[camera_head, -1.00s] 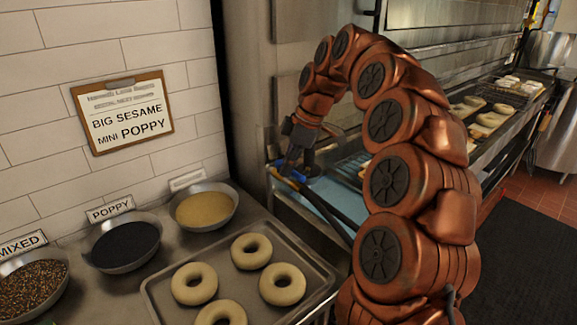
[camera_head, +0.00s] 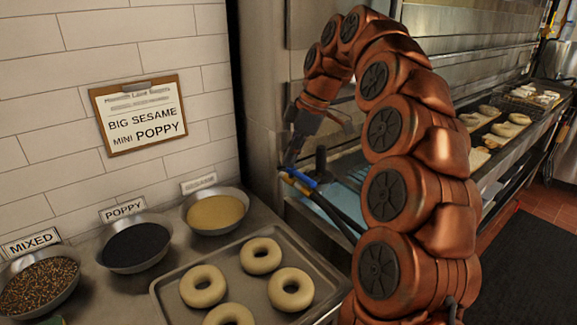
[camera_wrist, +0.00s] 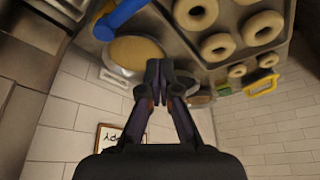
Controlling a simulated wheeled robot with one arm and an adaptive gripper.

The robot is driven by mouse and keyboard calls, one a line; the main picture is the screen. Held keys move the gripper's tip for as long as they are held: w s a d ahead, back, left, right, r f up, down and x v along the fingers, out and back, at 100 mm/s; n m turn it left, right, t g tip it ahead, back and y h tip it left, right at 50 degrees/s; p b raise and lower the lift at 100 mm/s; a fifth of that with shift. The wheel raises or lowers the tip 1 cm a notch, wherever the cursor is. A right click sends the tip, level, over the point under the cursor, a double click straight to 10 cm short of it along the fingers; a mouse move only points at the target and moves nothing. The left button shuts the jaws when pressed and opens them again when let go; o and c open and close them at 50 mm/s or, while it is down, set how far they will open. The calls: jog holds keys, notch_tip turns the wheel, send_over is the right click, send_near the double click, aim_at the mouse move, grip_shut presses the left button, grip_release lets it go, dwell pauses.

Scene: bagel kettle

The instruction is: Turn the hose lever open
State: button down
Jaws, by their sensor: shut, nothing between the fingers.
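The blue hose lever (camera_head: 301,178) sits above the dark hose in the head view, beside the metal equipment behind the bagel tray. It also shows at the top left of the wrist view (camera_wrist: 122,16). My gripper (camera_head: 289,162) points down just above the lever's left part in the head view. In the wrist view my gripper (camera_wrist: 158,66) has its fingertips together, with nothing between them. There the lever lies apart from the fingertips in the picture. I cannot tell whether any finger side touches it.
A tray (camera_head: 165,284) with several bagels stands at the front. Bowls of sesame (camera_head: 215,212), poppy (camera_head: 136,245) and mixed seeds (camera_head: 38,287) line the wall to the left. A clipboard sign (camera_head: 139,115) hangs above. A cooking line with food (camera_head: 505,130) runs to the right.

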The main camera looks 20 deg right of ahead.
jog(key=p+v, duration=0.1)
jog(key=v, duration=0.1)
jog(key=w+p+v, duration=0.1)
jog(key=p+v, duration=0.1)
jog(key=v, duration=0.1)
jog(key=shift+d+r, duration=0.15)
jog(key=shift+r, duration=0.15)
jog(key=s+a+f+m+g+h+p, duration=0.1)
jog(key=s+a+f+m, duration=0.2)
jog(key=s, duration=0.5)
jog(key=s+a+f+m+h+p, duration=0.1)
jog(key=s+a+f+m, duration=0.2)
jog(key=s, duration=0.5)
jog(key=s+a+f+m+g+h, duration=0.1)
jog(key=s+a+f+m, duration=0.2)
jog(key=s, duration=0.5)
jog(key=s+d+f+m+g+p, duration=0.1)
jog(key=s+f+m, duration=0.4)
jog(key=s, duration=0.9)
notch_tip(320, 180, down, 3)
jog(key=shift+d+r+h, duration=0.1)
jog(key=shift+d+h, duration=0.3)
jog(key=shift+d, duration=0.35)
